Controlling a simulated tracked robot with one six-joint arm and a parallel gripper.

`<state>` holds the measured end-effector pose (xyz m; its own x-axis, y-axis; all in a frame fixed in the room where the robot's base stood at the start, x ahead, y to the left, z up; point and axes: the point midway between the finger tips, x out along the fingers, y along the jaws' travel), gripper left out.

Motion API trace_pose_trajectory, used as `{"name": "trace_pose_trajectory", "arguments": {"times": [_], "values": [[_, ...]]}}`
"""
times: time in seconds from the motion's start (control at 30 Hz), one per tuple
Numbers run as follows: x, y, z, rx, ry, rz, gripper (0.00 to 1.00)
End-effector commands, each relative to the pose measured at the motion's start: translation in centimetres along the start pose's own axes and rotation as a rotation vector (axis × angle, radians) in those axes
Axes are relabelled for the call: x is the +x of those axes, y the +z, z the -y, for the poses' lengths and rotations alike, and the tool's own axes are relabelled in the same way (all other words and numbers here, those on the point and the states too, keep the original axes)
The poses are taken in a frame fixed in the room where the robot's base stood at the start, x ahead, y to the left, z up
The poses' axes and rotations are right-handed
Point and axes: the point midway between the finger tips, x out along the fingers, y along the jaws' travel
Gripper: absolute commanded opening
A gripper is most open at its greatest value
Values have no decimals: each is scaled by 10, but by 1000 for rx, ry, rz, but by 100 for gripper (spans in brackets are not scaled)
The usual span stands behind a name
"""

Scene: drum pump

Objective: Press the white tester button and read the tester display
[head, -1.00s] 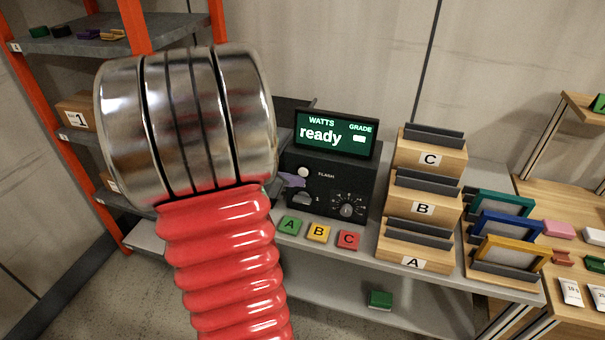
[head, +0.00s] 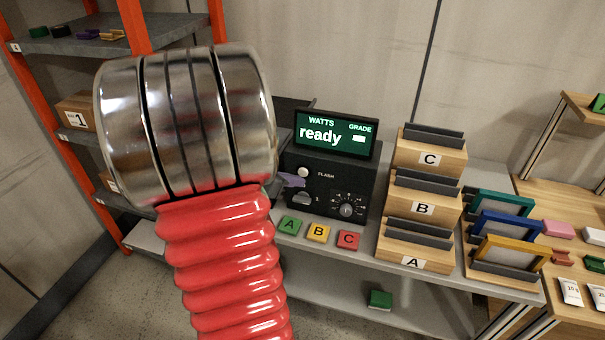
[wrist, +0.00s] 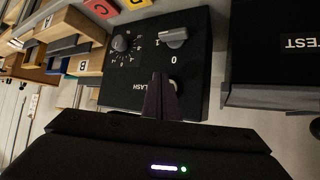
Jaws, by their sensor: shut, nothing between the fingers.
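The black tester (head: 331,180) stands on the grey bench. Its display (head: 335,133) reads "ready" under WATTS and shows a pale block under GRADE. The white button (head: 303,172) is on the tester's front, left of the FLASH label. My gripper's dark purple tip (head: 292,180) shows just below and left of the button; the rest is hidden behind my arm. In the wrist view my gripper (wrist: 160,80) is shut and empty, pointing at the tester front (wrist: 190,70) over the FLASH label.
A lever switch (head: 303,198) and a dial (head: 347,209) sit below the button. Green A (head: 289,225), yellow B (head: 318,233) and red C (head: 348,240) blocks lie in front. Wooden holders (head: 426,208) stand close on the right. A TEST-labelled box (wrist: 285,45) stands beside the tester.

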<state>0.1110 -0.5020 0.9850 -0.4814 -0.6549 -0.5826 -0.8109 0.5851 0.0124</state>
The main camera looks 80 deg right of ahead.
Motion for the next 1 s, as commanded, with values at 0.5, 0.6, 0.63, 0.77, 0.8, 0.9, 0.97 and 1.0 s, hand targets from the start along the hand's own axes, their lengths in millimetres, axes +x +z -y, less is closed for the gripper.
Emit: {"name": "trace_pose_trajectory", "arguments": {"times": [0.5,0.6,0.63,0.77,0.8,0.9,0.97,1.0], "values": [[0,0,0,0,0,0,0],[0,0,0,0,0,0,0],[0,0,0,0,0,0,0],[2,-1,1,0,0,0,0],[2,-2,2,0,0,0,0],[4,-4,4,0,-1,0,0],[5,-5,4,0,-1,0,0],[5,-5,5,0,-1,0,0]]}}
